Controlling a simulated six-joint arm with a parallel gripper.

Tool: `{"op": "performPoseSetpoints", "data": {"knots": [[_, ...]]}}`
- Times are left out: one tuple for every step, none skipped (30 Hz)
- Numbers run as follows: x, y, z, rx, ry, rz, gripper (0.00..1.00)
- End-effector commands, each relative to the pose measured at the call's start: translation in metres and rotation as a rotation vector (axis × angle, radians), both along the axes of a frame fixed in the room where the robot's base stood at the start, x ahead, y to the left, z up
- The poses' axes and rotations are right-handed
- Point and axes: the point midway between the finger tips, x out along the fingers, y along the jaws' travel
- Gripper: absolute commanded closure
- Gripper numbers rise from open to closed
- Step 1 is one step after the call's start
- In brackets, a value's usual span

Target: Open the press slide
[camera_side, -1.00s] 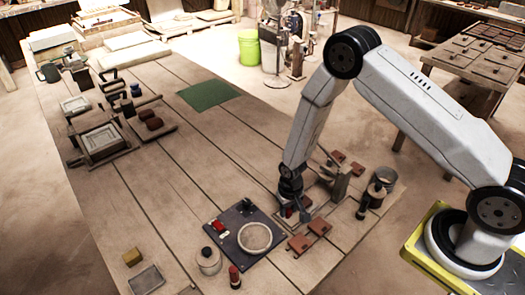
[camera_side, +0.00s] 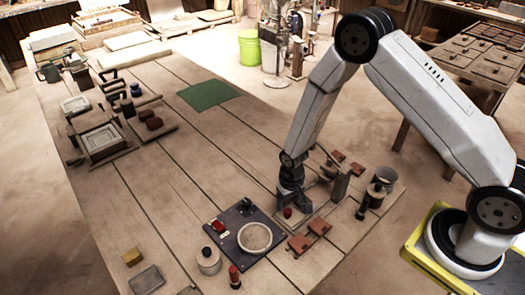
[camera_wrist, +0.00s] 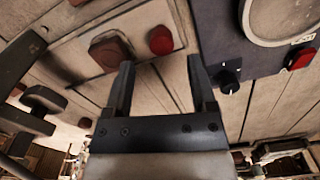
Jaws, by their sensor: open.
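The press stands at the near right of the table, with a pale wooden bed (camera_side: 318,207) and a wooden post. A red knob (camera_side: 288,212) shows at its left end, beside my gripper (camera_side: 292,208). In the wrist view the red knob (camera_wrist: 160,40) lies just beyond and between the fingertips of my gripper (camera_wrist: 161,62). The fingers are apart and nothing is held. A brown tile-like block (camera_wrist: 110,50) sits on the wood left of the knob. My gripper hides part of the press in the side view.
A dark control panel (camera_side: 226,228) with a round pale dial plate (camera_side: 254,237) lies left of the press. Brown tiles (camera_side: 299,243) lie in front. A dark cylindrical tool (camera_side: 373,196) and a grey bucket (camera_side: 386,178) stand right. A green mat (camera_side: 208,94) lies farther back.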

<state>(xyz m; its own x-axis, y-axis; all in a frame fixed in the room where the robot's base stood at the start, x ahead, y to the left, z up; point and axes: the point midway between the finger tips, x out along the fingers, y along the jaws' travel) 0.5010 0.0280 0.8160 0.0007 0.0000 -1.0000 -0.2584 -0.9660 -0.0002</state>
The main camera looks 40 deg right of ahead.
Motion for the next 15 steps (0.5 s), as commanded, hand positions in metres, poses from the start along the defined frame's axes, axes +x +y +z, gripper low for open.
{"op": "performPoseSetpoints", "data": {"knots": [[0.001, 0.000, 0.007, 0.000, -0.002, 0.000, 0.28], [0.000, 0.000, 0.010, 0.000, -0.001, 0.000, 0.28], [0.000, 0.000, 0.014, 0.000, -0.002, 0.000, 0.28], [0.000, 0.000, 0.018, 0.000, -0.002, 0.000, 0.28], [0.000, 0.000, 0.020, 0.000, -0.002, 0.000, 0.28], [0.001, 0.000, 0.024, 0.000, -0.002, 0.000, 0.28], [0.000, 0.000, 0.027, 0.000, -0.002, 0.000, 0.28], [0.000, 0.000, 0.029, 0.000, -0.001, 0.000, 0.28], [0.000, 0.000, 0.032, 0.000, -0.001, 0.000, 0.28], [0.000, 0.000, 0.033, 0.000, -0.001, 0.000, 0.28], [0.000, 0.000, 0.035, 0.000, -0.001, 0.000, 0.28], [0.000, 0.000, 0.037, 0.000, -0.001, 0.000, 0.28], [0.000, 0.000, 0.037, 0.000, 0.000, 0.000, 0.28], [0.000, 0.000, 0.038, 0.000, 0.000, 0.000, 0.28], [0.000, 0.000, 0.039, 0.000, 0.000, 0.000, 0.28]]}}
